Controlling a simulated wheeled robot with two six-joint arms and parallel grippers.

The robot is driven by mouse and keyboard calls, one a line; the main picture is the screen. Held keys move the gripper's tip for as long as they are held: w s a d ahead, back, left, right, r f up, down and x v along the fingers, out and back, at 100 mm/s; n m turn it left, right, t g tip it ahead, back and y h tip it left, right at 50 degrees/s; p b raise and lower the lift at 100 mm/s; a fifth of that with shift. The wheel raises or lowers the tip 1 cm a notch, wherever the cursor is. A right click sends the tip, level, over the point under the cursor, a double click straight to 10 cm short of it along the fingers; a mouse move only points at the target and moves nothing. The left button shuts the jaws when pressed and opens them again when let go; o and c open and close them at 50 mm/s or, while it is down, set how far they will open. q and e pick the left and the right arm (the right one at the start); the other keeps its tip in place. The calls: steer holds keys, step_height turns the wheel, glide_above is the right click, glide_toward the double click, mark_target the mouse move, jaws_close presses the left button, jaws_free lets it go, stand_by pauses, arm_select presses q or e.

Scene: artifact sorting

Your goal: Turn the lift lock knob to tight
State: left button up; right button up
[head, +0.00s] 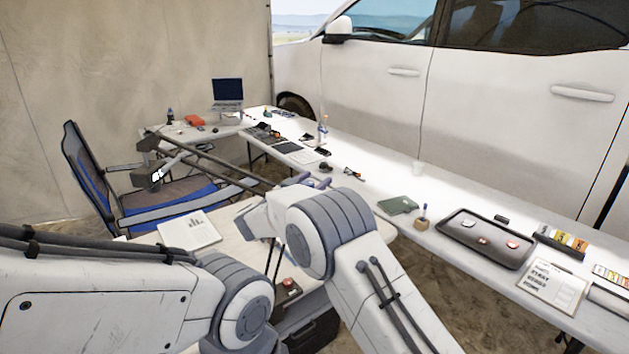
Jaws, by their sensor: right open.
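I cannot pick out the lift lock knob for certain. A small red-topped knob (289,284) shows low in the middle, on a dark box between my two arms. I cannot tell whether it is the lift lock knob or how it is turned. My right arm rises from the bottom right and bends to the left. My right gripper (150,161) seems to be the dark jaws over the chair. They are open and apart from the red knob. My left arm crosses the lower left, and its gripper does not show.
A folding chair (84,165) stands at the left. A long white table (371,176) runs beside the white car (480,100). It carries a dark tray (458,250), a green book (398,204) and small items. A printed sheet (189,232) lies on the nearer table.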

mark_target(304, 187)
steer(key=b+v, duration=0.3)
steer(key=v, duration=0.6)
steer(key=shift+s+a, duration=0.35)
steer(key=shift+s, duration=0.2)
